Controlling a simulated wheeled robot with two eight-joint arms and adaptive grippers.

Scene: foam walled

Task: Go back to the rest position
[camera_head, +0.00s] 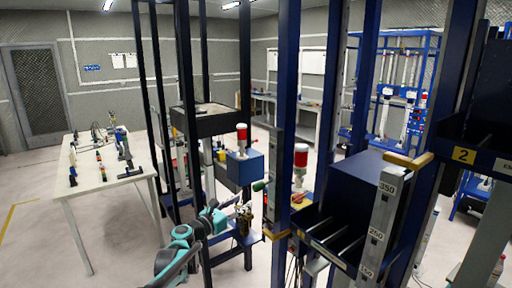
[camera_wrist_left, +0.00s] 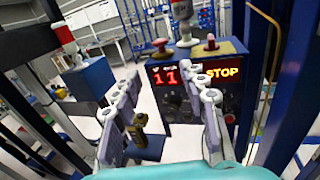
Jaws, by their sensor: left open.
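My left arm, teal and black, comes in low in the head view. Its gripper (camera_head: 238,212) is among the dark uprights, in front of a blue box (camera_head: 244,167) with a red and white lamp. My right gripper is in neither view.
Dark blue uprights (camera_head: 286,120) stand close around the arm. A ruler-marked post (camera_head: 378,225) and a blue cabinet (camera_head: 360,195) are at right. A white table (camera_head: 110,178) with small items is at left. Floor (camera_head: 50,235) is clear at the lower left.

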